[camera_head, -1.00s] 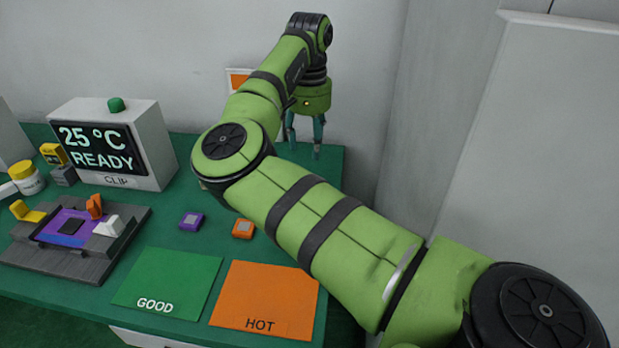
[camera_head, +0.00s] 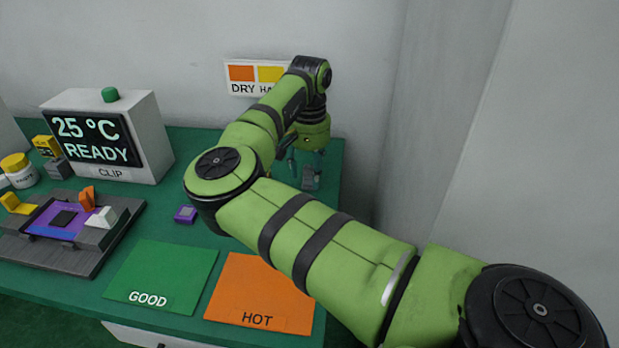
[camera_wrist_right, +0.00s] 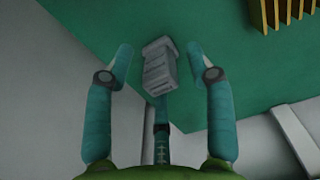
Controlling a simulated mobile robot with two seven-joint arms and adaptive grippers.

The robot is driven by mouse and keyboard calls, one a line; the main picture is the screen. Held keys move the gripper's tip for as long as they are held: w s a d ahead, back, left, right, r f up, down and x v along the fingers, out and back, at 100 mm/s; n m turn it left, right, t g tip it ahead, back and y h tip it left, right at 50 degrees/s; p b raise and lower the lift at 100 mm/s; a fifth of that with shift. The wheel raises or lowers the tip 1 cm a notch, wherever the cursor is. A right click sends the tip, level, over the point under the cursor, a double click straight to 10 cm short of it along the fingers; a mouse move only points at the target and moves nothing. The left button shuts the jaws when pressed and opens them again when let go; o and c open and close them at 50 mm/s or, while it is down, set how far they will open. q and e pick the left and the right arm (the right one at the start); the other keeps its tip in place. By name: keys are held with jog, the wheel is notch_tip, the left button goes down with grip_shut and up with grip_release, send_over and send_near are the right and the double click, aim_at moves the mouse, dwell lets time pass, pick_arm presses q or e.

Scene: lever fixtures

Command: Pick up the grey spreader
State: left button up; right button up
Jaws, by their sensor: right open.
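The grey spreader (camera_wrist_right: 160,68) is a small ribbed grey block on the green table; in the head view part of it (camera_head: 310,180) shows beneath my right gripper (camera_head: 305,168). In the right wrist view my right gripper (camera_wrist_right: 161,64) is open, with its teal fingers on either side of the spreader and gaps visible on both sides. Another teal finger shows below it and overlaps its lower end in the picture. I cannot tell how far the fingertips are above the table. My left gripper is not in view.
A white display box (camera_head: 145,140) reading 25 °C READY stands left, behind a grey fixture (camera_head: 80,262) with a purple board. A purple chip (camera_head: 185,214), a green GOOD mat (camera_head: 165,270) and an orange HOT mat (camera_head: 262,285) lie nearer. Tan fins (camera_wrist_right: 285,12) show in the wrist view.

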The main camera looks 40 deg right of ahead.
grip_shut()
jog(key=shift+r, duration=0.1)
jog(key=shift+r, duration=0.45)
notch_tip(320, 180, up, 9)
jog(key=shift+f+p, duration=0.1)
jog(key=shift+p, duration=0.25)
notch_tip(320, 180, up, 7)
send_over(310, 166)
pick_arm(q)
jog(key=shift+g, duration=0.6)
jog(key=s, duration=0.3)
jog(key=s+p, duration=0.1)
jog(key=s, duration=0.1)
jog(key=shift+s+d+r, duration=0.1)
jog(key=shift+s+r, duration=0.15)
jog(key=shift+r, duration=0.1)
pick_arm(e)
jog(key=shift+a+r, duration=0.1)
jog(key=shift+r, duration=0.5)
